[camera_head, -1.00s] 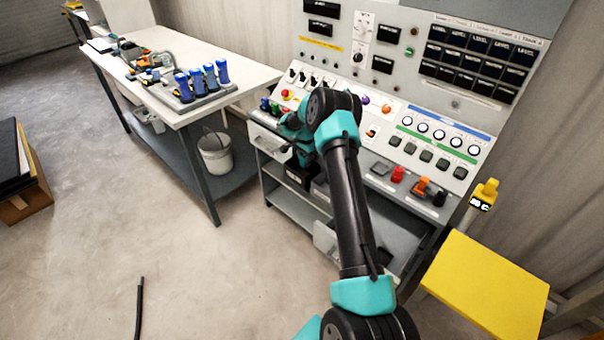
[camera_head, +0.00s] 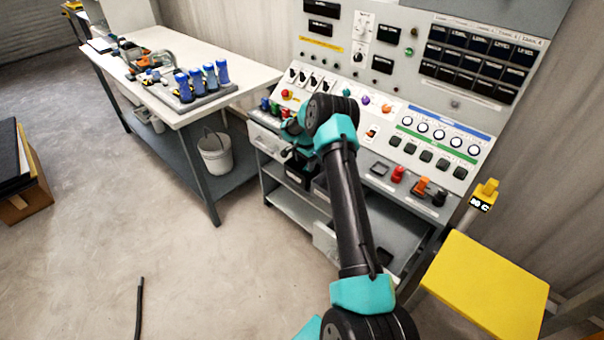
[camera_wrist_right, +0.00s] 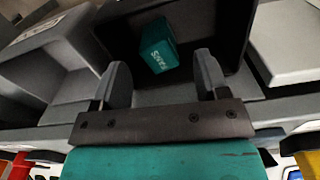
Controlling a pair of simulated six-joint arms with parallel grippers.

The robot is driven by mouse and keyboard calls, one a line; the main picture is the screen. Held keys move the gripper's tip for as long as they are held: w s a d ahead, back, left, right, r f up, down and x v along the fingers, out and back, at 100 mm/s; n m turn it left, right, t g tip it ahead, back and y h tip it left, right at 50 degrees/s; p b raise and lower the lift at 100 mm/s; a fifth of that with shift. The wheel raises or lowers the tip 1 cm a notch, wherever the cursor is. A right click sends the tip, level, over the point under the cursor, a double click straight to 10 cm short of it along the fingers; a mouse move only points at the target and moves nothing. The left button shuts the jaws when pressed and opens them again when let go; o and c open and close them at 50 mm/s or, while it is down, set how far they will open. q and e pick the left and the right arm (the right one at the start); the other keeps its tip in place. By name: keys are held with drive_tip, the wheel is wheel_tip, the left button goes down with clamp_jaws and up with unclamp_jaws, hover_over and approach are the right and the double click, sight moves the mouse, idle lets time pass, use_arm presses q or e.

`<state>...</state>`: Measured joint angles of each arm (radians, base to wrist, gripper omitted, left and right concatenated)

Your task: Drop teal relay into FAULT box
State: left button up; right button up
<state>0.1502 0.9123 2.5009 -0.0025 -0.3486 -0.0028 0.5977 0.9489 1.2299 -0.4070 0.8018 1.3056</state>
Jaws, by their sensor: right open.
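The teal relay (camera_wrist_right: 158,46), a small block with white lettering, shows within the opening of a black box (camera_wrist_right: 222,22) in the right wrist view. It is tilted and beyond my fingertips, apart from both fingers. My right gripper (camera_wrist_right: 163,80) is open and empty at the near side of this box. In the head view my right gripper (camera_head: 291,153) is small and dark, just above a black box (camera_head: 298,178) with a pale label too small to read. The relay cannot be made out there. My left gripper is not in view.
A grey open bin (camera_wrist_right: 45,80) stands left of the black box in the wrist view. The control console (camera_head: 420,150) with switches and buttons rises behind my arm. A white workbench (camera_head: 235,82) stands left, a yellow-topped stand (camera_head: 487,285) right. The floor between is mostly clear.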

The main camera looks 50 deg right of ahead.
wheel_tip(320, 180, up, 17)
drive_tip(key=shift+r, duration=0.2)
idle(0.7)
idle(0.5)
drive_tip(key=s+a+f+n+t+y, duration=0.1)
drive_tip(key=a+f+n, duration=0.3)
drive_tip(key=a+f, duration=0.7)
drive_tip(key=s+a+f+n+y, duration=0.2)
drive_tip(key=a+f+n, duration=0.4)
drive_tip(key=a, duration=0.9)
drive_tip(key=s+a+f+n, duration=0.3)
drive_tip(key=s+a, duration=0.7)
drive_tip(key=s, duration=0.1)
drive_tip(key=s+a+f+n, duration=0.2)
drive_tip(key=s+a+n, duration=0.2)
drive_tip(key=s+a, duration=0.6)
drive_tip(key=shift+s+f+y, duration=0.35)
drive_tip(key=shift+f+y, duration=0.05)
